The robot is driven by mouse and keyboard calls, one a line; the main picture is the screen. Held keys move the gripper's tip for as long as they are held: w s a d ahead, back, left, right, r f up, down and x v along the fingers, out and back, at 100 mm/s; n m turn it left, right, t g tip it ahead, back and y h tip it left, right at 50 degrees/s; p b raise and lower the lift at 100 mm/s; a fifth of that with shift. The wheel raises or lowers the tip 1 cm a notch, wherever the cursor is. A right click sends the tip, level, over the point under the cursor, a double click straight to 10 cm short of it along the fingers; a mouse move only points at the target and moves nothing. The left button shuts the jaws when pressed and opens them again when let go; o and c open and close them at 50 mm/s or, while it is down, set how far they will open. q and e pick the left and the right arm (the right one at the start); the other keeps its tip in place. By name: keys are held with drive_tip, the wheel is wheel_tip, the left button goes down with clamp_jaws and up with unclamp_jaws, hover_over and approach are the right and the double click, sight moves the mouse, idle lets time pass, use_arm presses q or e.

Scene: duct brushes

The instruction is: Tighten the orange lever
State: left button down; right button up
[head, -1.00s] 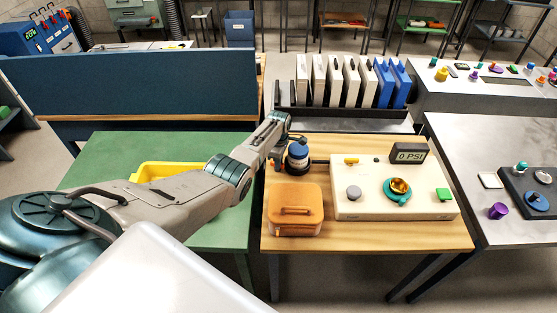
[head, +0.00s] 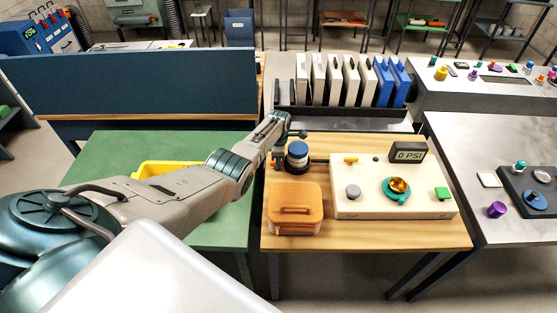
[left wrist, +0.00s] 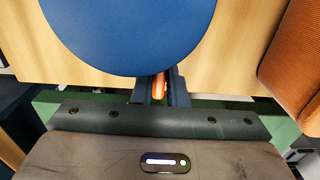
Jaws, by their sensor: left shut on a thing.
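The orange lever (left wrist: 159,86) shows as a small orange strip between the dark fingers of my left gripper (left wrist: 160,92) in the left wrist view. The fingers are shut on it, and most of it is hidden. A round container with a blue top (head: 298,150) stands beside the gripper (head: 278,158), at the back left of the wooden table. Its blue top (left wrist: 130,30) fills much of the left wrist view and overlaps the gripper's tips. My right gripper is not in view.
An orange lidded box (head: 295,212) stands in front of the container. A cream panel (head: 365,208) with knobs and a display (head: 408,152) reading 0 PSI is to the right. A rack of white and blue panels (head: 345,120) stands behind. A yellow tray (head: 165,169) lies left.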

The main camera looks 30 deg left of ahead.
use_arm(q)
drive_tip(key=c, duration=1.7)
unclamp_jaws()
drive_tip(key=shift+r, duration=0.6)
wheel_tip(320, 180, up, 10)
drive_tip(key=shift+f, duration=0.1)
drive_tip(key=shift+f, duration=0.1)
